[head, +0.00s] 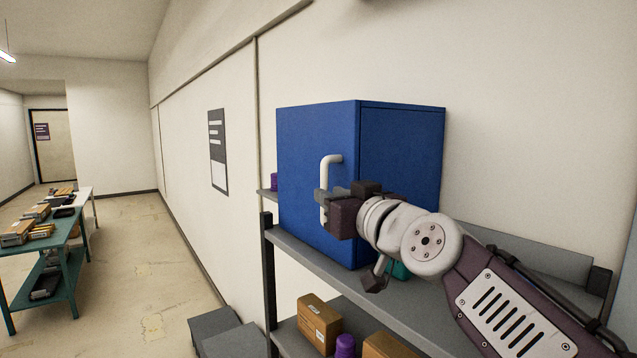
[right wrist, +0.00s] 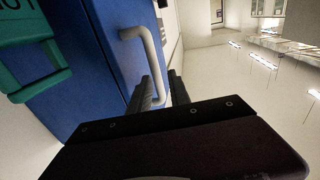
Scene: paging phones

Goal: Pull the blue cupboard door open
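The blue cupboard (head: 400,150) stands on a grey shelf against the wall. Its door (head: 300,150) is the left-hand face, which looks shut and flush with the body. A white bar handle (head: 331,160) stands upright near the door's right edge; it also shows in the right wrist view (right wrist: 136,50). My right gripper (head: 322,200) is at the lower part of the handle. In the right wrist view its two dark fingers (right wrist: 162,90) stand either side of the bar, apart, with a narrow gap showing. My left gripper is not in view.
The grey shelf (head: 310,250) runs under the cupboard, with cardboard boxes (head: 318,320) and a purple item (head: 345,346) below. A teal object (right wrist: 30,40) is close at left in the wrist view. Grey boxes (head: 225,335) sit on the floor; the aisle (head: 150,270) is clear.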

